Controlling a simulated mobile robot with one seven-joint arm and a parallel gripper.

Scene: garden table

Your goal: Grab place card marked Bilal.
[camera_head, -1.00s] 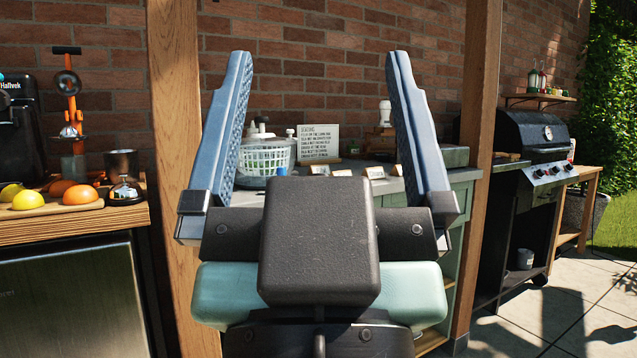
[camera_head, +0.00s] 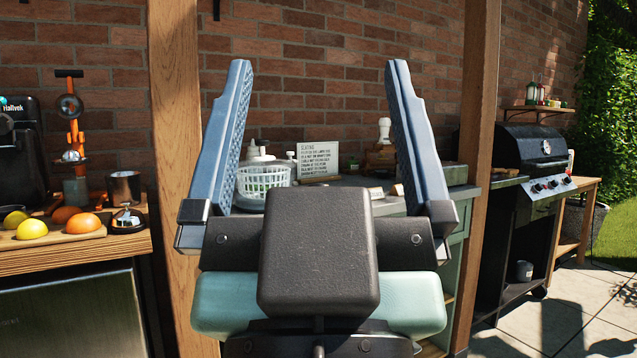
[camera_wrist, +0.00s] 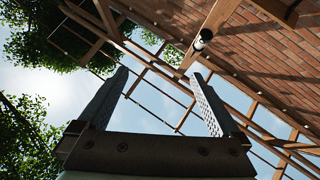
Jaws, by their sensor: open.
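My gripper (camera_head: 318,68) is raised in the middle of the head view, its two blue fingers wide apart and nothing between them. It also shows in the wrist view (camera_wrist: 158,74), open and pointing up toward sky and pergola beams. Small place cards stand on the grey counter behind it: one (camera_head: 376,192) and another (camera_head: 397,190) show just left of the right finger. The gripper body and finger hide parts of the counter. The writing on the cards is too small to read, so I cannot tell which is Bilal's.
On the counter are a white salad spinner (camera_head: 262,181) and a seating sign (camera_head: 318,158). Wooden posts (camera_head: 175,150) (camera_head: 478,130) stand at both sides. A fruit board (camera_head: 60,238) and bell (camera_head: 127,219) are left; a black grill (camera_head: 520,160) is right.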

